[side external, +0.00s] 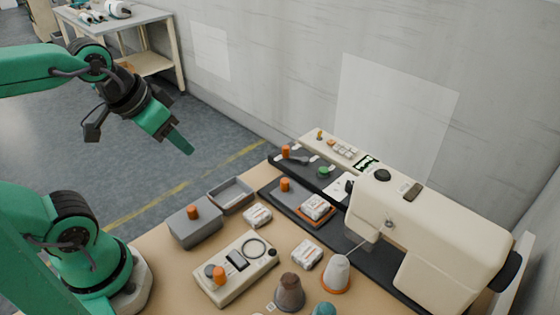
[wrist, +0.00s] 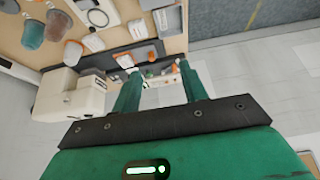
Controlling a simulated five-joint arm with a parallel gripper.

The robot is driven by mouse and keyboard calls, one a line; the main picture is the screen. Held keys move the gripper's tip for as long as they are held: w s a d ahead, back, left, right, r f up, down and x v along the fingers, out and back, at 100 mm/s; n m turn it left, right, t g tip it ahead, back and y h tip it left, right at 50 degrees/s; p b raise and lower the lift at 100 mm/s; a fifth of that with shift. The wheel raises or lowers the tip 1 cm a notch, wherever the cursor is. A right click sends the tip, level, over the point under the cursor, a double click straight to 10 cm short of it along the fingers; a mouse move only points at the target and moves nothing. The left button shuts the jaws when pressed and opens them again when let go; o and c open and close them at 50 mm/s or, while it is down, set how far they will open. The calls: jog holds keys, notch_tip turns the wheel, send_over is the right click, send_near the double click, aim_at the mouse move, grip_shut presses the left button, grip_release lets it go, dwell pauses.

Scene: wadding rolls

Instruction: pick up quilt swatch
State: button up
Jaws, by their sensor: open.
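I cannot tell for certain which thing is the quilt swatch. Small white printed bundles fit best: one (side external: 257,215) lies behind the beige meter, one (side external: 307,253) lies beside the white cone, and one (side external: 316,207) sits on an orange-edged base on the dark strip. White bundles also show in the wrist view, one near the table's middle (wrist: 93,43) and one near the grey tray (wrist: 137,29). My gripper (side external: 184,147) is raised to the left of and above the table, well apart from them. In the wrist view its green fingers (wrist: 161,72) are apart with nothing held between them.
A beige sewing machine (side external: 430,235) stands at the right. A grey open tray (side external: 231,194), a grey box with an orange knob (side external: 195,228), the beige meter (side external: 236,268), a brown cone (side external: 289,292) and the white cone (side external: 337,272) crowd the table. A wall rises behind.

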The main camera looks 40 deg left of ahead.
jog(key=shift+o, duration=0.5)
jog(key=o, duration=0.5)
jog(key=shift+w, duration=0.1)
jog(key=w+d+f+g, duration=0.1)
jog(key=w+d, duration=0.2)
jog(key=w, duration=0.4)
jog(key=w+d+f+g, duration=0.1)
jog(key=w+d+g, duration=0.15)
jog(key=w, duration=0.35)
jog(key=w+d+f, duration=0.3)
jog(key=f, duration=0.1)
jog(key=w+d+f+g, duration=0.1)
jog(key=w+d+f, duration=0.3)
jog(key=w+d+f+g, duration=0.1)
jog(key=w+d+f, duration=0.2)
jog(key=f, duration=0.1)
jog(key=shift+w+d, duration=0.15)
jog(key=shift+w, duration=0.1)
